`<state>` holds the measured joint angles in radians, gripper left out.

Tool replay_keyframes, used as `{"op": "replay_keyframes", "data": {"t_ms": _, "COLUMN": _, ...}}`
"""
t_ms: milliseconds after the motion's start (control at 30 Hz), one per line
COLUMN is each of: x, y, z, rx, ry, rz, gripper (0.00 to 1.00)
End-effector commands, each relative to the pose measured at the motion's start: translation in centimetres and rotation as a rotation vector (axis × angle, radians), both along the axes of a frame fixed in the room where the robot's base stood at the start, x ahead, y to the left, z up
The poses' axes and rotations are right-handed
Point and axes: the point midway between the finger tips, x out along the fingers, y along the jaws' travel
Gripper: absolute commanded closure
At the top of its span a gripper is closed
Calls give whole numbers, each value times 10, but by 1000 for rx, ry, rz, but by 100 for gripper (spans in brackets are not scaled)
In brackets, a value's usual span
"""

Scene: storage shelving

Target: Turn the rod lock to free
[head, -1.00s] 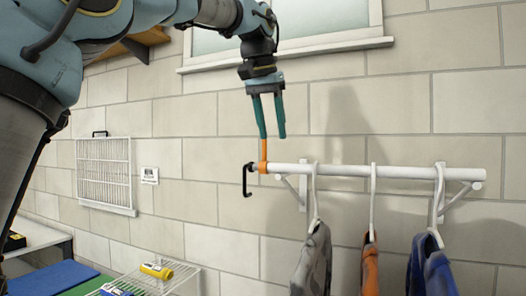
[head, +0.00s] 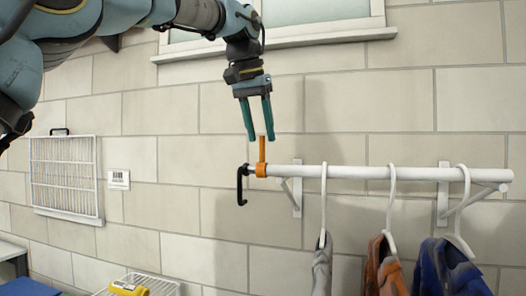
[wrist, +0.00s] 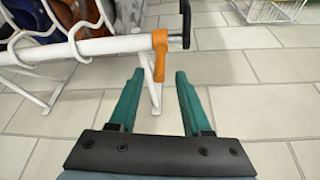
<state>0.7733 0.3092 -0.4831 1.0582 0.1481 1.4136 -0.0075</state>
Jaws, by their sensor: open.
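The rod lock is an orange collar with an upright lever (head: 262,156) near the left end of the white rod (head: 350,172). It also shows in the wrist view as an orange lever (wrist: 160,52) above the gap between my fingertips. My gripper (head: 260,138) has two teal fingers, points down and is open. In the head view its fingertips are at the height of the lever's top, which shows between them or just in front; I cannot tell whether they touch. In the wrist view my gripper (wrist: 157,75) holds nothing.
A black hook (head: 242,184) hangs at the rod's left end. White hangers (head: 391,210) with clothes hang along the rod, held by wall brackets (head: 297,190). A wire grid (head: 66,175) is on the wall at left. A window sill (head: 280,44) is above.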

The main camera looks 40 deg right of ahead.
Motion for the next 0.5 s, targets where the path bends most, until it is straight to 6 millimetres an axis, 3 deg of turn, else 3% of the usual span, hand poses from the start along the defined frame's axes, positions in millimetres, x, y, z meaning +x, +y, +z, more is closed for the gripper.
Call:
{"op": "replay_keyframes", "data": {"t_ms": 200, "x": 4, "y": -12, "z": -32, "rx": 2, "ry": 1, "rz": -1, "gripper": 52}}
{"op": "replay_keyframes", "data": {"t_ms": 500, "x": 7, "y": -18, "z": -47, "rx": -1, "ry": -1, "rz": -1, "gripper": 52}}
